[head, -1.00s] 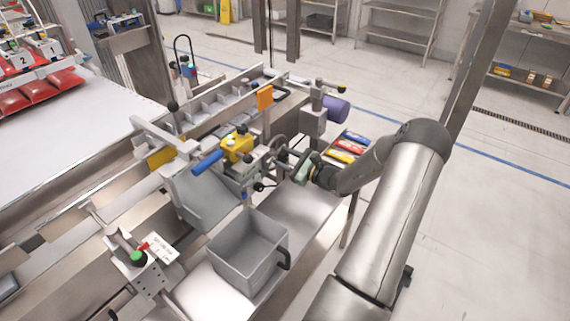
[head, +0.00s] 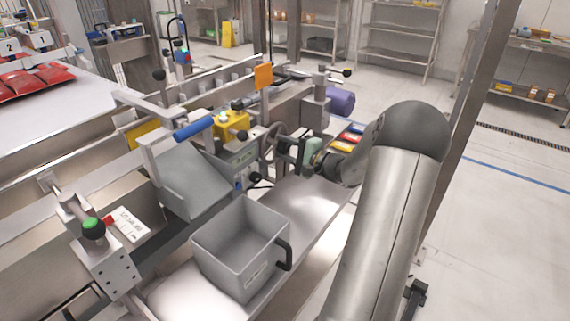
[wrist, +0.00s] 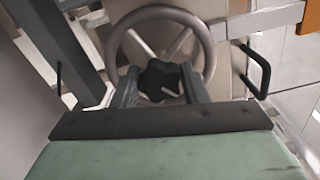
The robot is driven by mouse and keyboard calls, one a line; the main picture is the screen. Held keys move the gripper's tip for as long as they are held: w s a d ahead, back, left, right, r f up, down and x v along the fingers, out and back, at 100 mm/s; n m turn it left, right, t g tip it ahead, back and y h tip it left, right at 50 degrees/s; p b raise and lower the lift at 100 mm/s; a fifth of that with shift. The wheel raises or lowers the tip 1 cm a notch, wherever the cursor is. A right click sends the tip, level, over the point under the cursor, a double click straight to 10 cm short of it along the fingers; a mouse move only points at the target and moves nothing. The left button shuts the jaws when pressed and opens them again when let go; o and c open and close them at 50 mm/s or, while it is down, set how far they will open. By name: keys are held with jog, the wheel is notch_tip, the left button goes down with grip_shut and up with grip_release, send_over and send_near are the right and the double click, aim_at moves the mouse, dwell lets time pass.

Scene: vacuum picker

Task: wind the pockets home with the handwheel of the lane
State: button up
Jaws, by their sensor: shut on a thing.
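The handwheel (wrist: 160,13) is a grey spoked ring on the side of the lane, with a dark star-shaped knob (wrist: 160,82) at its middle. In the wrist view my gripper (wrist: 160,76) has one finger on each side of this knob and is shut on it, inside the ring's outline. The head view shows my gripper (head: 293,148) at the handwheel (head: 271,136), which it partly hides. The lane's pockets (head: 222,85) show as a row of grey dividers behind the wheel. The wheel's turn angle is hard to read.
A grey bin (head: 239,248) with a black handle stands in front below the lane. A yellow block (head: 232,124) and a blue bar (head: 194,128) sit left of the wheel. An orange plate (head: 263,76) stands above. A black handle (wrist: 257,72) is right of the wheel.

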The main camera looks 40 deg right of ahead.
jog(key=n+b, duration=0.3)
jog(key=b, duration=0.4)
jog(key=f+n+b, duration=0.1)
jog(key=n+b, duration=0.2)
jog(key=b, duration=0.4)
jog(key=shift+f+n, duration=0.2)
jog(key=shift+n, duration=0.1)
jog(key=n+b, duration=0.2)
jog(key=b, duration=0.2)
jog(key=shift+r+b, duration=0.15)
jog(key=shift+b, duration=0.15)
jog(key=b, duration=0.1)
jog(key=n+b, duration=0.1)
jog(key=b, duration=0.1)
jog(key=shift+r, duration=0.25)
jog(key=shift+r+n, duration=0.1)
jog(key=shift+n, duration=0.3)
jog(key=o, duration=1)
jog(key=shift+c, duration=0.2)
jog(key=shift+r, duration=0.1)
jog(key=p+v, duration=0.3)
jog(key=v, duration=1.4)
jog(key=shift+s+p, duration=0.25)
jog(key=shift+p, duration=0.05)
jog(key=shift+r, duration=0.1)
